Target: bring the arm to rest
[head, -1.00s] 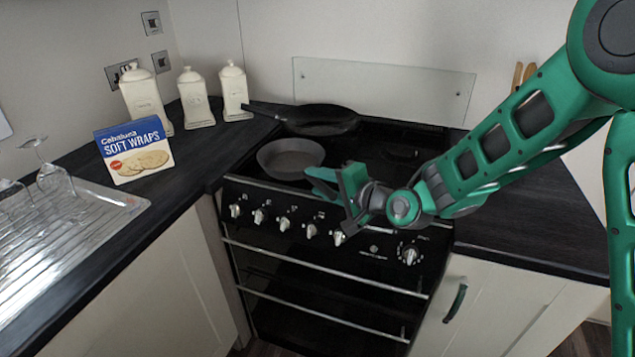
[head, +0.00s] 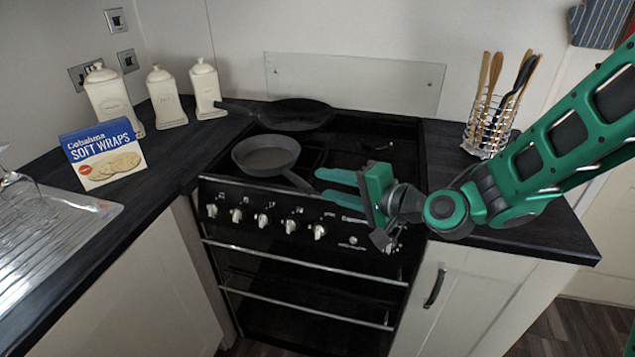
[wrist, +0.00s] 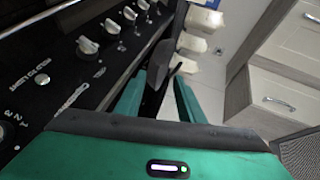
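My gripper (head: 319,183) is at the end of my green arm, in front of the stove and above its front control panel. Its two green fingers are apart, and they also show apart in the wrist view (wrist: 155,88). I see nothing held between them. A grey frying pan (head: 264,153) sits on the front left of the black stove (head: 365,152). Its handle points toward the fingertips; I cannot tell whether they touch. In the wrist view, a dark grey shape (wrist: 155,60) shows beyond the fingers, possibly the pan's handle.
A dark pan (head: 297,115) is at the stove's back left. Cream canisters (head: 165,97) and a Soft Wraps box (head: 104,154) stand on the left counter, near a metal drainer (head: 45,225). A utensil rack (head: 491,125) stands on the right counter. The floor shows at lower right.

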